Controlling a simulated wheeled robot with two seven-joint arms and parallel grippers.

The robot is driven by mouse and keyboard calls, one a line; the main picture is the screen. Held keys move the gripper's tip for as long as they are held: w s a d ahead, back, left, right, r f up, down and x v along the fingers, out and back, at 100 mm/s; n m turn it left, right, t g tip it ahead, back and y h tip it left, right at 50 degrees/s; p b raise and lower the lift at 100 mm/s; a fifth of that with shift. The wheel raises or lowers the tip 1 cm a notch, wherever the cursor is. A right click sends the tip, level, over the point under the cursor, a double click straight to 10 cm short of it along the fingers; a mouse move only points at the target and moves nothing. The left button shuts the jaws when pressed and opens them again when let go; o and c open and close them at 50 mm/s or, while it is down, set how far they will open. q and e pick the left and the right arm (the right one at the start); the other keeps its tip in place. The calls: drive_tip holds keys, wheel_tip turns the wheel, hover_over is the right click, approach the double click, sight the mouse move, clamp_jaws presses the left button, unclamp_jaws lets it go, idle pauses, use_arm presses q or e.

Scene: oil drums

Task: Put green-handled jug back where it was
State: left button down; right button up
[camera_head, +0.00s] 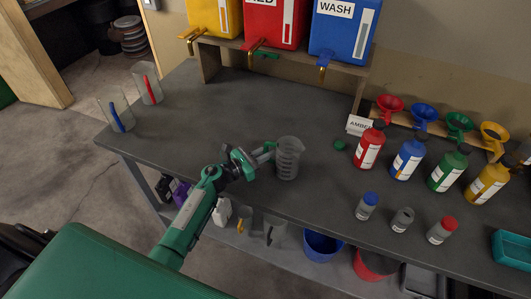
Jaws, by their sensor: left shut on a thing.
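The green-handled jug (288,160) is a clear measuring jug with markings, upright at the middle of the grey bench (225,115). My left gripper (262,152) reaches in from the left and is shut on the jug's green handle, which the fingers partly hide. I cannot tell whether the jug's base touches the bench or is slightly above it. A blue-handled jug (106,113) and a red-handled jug (142,92) stand at the bench's left end. My right gripper is not in view.
Yellow (212,16), red (270,22) and blue (340,38) drums with taps stand on a raised shelf behind. Several coloured bottles (407,160), small bottles (403,221) and funnels (424,116) fill the right side. A green cap (340,145) lies right of the jug. The bench's left middle is clear.

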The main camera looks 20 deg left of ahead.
use_arm(q)
drive_tip(key=c, duration=1.4)
unclamp_jaws()
drive_tip(key=shift+r, duration=0.1)
drive_tip(key=shift+s+a+f, duration=0.15)
drive_tip(key=shift+s+f, duration=0.05)
drive_tip(key=shift+s, duration=0.05)
drive_tip(key=b+v, duration=0.3)
drive_tip(key=v, duration=0.7)
drive_tip(key=shift+s+a+b, duration=0.1)
drive_tip(key=shift+s+b, duration=0.05)
drive_tip(key=shift+b, duration=0.15)
drive_tip(key=shift+s+a+r, duration=0.1)
drive_tip(key=shift+s+a, duration=0.2)
drive_tip(key=shift+s, duration=0.1)
